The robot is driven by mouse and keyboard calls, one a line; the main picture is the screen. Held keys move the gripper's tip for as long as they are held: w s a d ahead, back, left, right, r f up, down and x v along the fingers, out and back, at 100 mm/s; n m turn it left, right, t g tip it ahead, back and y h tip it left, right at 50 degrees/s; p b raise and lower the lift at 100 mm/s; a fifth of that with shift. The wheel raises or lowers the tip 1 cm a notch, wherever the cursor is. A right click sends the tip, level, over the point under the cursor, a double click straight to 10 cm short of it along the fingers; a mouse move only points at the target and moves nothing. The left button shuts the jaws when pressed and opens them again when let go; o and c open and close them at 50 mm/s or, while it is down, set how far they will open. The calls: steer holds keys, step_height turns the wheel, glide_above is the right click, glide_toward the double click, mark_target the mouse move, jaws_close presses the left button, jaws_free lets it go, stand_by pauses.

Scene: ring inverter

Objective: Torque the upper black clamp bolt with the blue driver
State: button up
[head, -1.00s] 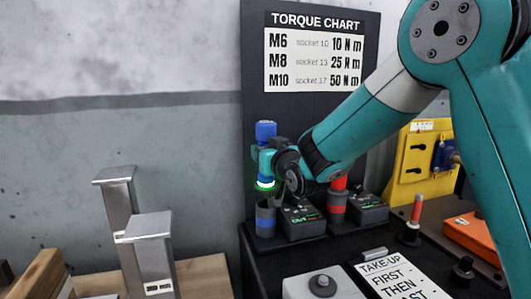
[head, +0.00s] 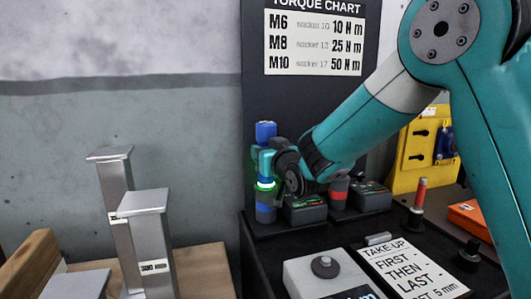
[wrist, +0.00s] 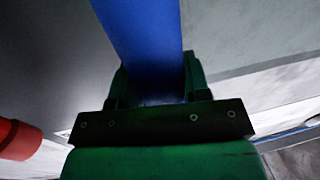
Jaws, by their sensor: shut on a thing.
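The blue driver (head: 265,131) stands upright at the foot of the torque chart board, above a dark and blue holder cup (head: 265,212). My gripper (head: 268,163) is shut around the driver's body, just above a glowing green ring. In the wrist view the blue shaft (wrist: 142,40) runs between the green jaws (wrist: 155,90). The driver's lower end is hidden at the cup, so I cannot tell how deep it sits. I cannot make out the upper black clamp bolt in either view.
A red driver (head: 339,192) stands right of the blue one, beside black display units (head: 305,209). Grey metal posts (head: 150,240) stand at the left. A yellow panel (head: 415,150), a red-topped peg (head: 420,195) and a take-up sign (head: 405,272) are at the right.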

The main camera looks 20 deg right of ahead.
steer(key=shift+f+b, duration=0.1)
steer(key=shift+b, duration=0.2)
steer(key=o, duration=1.3)
steer(key=shift+f, duration=0.2)
steer(key=s+d+b, duration=0.1)
steer(key=s+b, duration=0.1)
steer(key=s, duration=0.3)
steer(key=s+b, duration=0.1)
steer(key=s, duration=0.5)
steer(key=s+d+b, duration=0.1)
steer(key=s+b, duration=0.1)
steer(key=s, duration=0.4)
steer(key=shift+s+d+r+b, duration=0.1)
steer(key=shift+d+r+b, duration=0.05)
steer(key=shift+d+b, duration=0.2)
